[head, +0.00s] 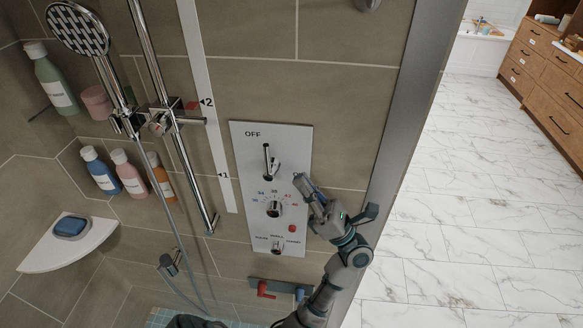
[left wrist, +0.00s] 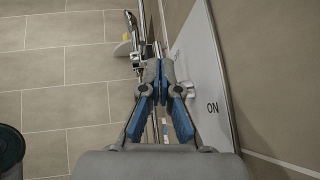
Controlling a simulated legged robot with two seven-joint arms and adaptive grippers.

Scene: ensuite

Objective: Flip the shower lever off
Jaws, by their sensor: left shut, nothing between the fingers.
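The white control panel (head: 249,187) is fixed to the tiled shower wall, with "OFF" printed at its top left. The chrome shower lever (head: 267,158) points up from its mount, its tip a little below and right of "OFF". My left gripper (head: 303,185) is shut and empty, at the panel's right edge, right of the lever and a little lower, apart from it. It covers most of the "ON" label in the head view. In the left wrist view the shut fingers (left wrist: 158,66) are beside the panel (left wrist: 200,65), and "ON" is readable. My right gripper is not in view.
Below the lever are a temperature knob (head: 274,209) and a lower knob (head: 277,246). A shower rail (head: 180,150) stands to the left, with a shower head (head: 78,29). Red and blue fittings (head: 266,289) are below. A grey wall edge (head: 405,100) is to the right.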

